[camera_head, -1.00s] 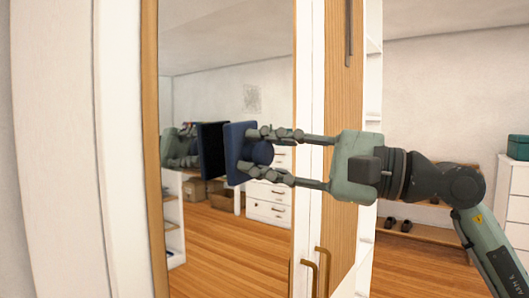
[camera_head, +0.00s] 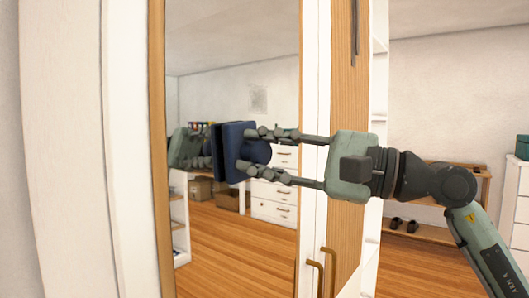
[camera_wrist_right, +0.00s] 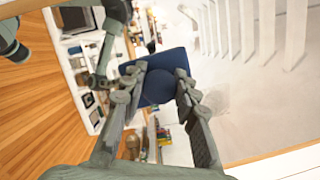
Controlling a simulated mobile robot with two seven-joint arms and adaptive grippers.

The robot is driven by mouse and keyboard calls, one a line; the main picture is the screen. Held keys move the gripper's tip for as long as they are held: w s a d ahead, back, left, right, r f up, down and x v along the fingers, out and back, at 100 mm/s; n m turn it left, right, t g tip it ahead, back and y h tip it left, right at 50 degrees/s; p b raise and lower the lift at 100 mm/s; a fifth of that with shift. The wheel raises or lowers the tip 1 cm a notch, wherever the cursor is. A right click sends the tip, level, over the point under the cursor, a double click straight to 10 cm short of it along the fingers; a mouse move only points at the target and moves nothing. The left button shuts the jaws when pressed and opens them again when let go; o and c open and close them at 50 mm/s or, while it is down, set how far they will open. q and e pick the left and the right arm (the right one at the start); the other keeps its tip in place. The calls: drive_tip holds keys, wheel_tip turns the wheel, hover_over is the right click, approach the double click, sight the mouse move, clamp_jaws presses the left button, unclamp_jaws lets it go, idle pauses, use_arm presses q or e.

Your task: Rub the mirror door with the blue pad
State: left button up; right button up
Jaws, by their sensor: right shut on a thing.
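The mirror door (camera_head: 232,50) stands upright in a wooden frame in the head view and reflects the room. My right gripper (camera_head: 252,155) comes in from the right and is shut on the knob behind the blue pad (camera_head: 232,150). The pad's flat face is turned to the glass. Its reflection lies just left of it with very little gap, and I cannot tell whether they touch. The right wrist view shows the two fingers (camera_wrist_right: 160,82) on either side of the pad's knob, with the blue pad (camera_wrist_right: 158,58) beyond. My left gripper is not in view.
Brass handles (camera_head: 318,272) sit low on the door edges, right of the mirror. An open shelf, a wooden rack (camera_head: 425,232) with shoes and a green box (camera_head: 522,147) are farther right. Wooden floor is clear between.

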drive_tip(key=shift+w+a, duration=0.3)
drive_tip(key=shift+a, duration=0.1)
